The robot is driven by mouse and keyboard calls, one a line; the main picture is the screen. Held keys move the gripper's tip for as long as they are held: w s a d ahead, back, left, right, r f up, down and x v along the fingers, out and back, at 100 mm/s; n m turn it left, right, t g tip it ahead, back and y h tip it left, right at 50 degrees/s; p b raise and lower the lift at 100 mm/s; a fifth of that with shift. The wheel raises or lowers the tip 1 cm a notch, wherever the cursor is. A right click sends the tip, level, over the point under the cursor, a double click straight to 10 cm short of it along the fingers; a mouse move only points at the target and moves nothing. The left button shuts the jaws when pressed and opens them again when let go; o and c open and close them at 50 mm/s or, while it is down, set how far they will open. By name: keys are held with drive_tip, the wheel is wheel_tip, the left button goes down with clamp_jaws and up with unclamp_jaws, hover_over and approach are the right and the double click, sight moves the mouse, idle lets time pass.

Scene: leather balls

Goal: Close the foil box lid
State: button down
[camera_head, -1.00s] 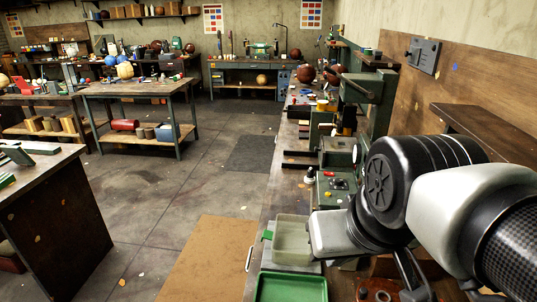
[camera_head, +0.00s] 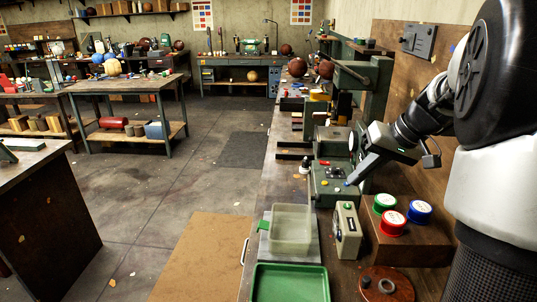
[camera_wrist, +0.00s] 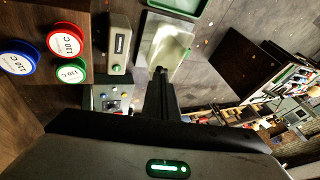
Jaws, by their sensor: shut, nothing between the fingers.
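A translucent pale box (camera_head: 292,230) with a small green tab (camera_head: 264,226) on its left side stands on the near workbench; I take it to be the foil box. In the wrist view the box (camera_wrist: 170,42) looks open and empty at the top, with the green tab at its right edge. I cannot make out its lid clearly. My gripper (camera_head: 349,183) points down and left, above the green machine and behind the box to the right, apart from it. Its fingers (camera_wrist: 160,74) are shut and empty.
A cream control box (camera_head: 346,229) stands right of the translucent box. Green (camera_head: 384,203), red (camera_head: 392,222) and blue (camera_head: 419,211) round-topped items sit on a wooden block. A green tray (camera_head: 290,284) lies in front. A green machine (camera_head: 330,182) stands behind.

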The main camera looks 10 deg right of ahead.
drive_tip(key=w+d+f, duration=0.3)
drive_tip(key=d, duration=0.2)
drive_tip(key=shift+t+y, duration=0.3)
drive_tip(key=shift+t, duration=0.1)
drive_tip(key=x, duration=1)
drive_tip(key=shift+w+f, duration=0.1)
drive_tip(key=shift+f, duration=0.1)
drive_tip(key=shift+w+a, duration=0.15)
drive_tip(key=shift+a, duration=0.8)
drive_tip(key=shift+w+a, duration=0.2)
drive_tip(key=shift+a, duration=0.75)
drive_tip(key=shift+r+p, duration=0.1)
drive_tip(key=shift+p, duration=0.25)
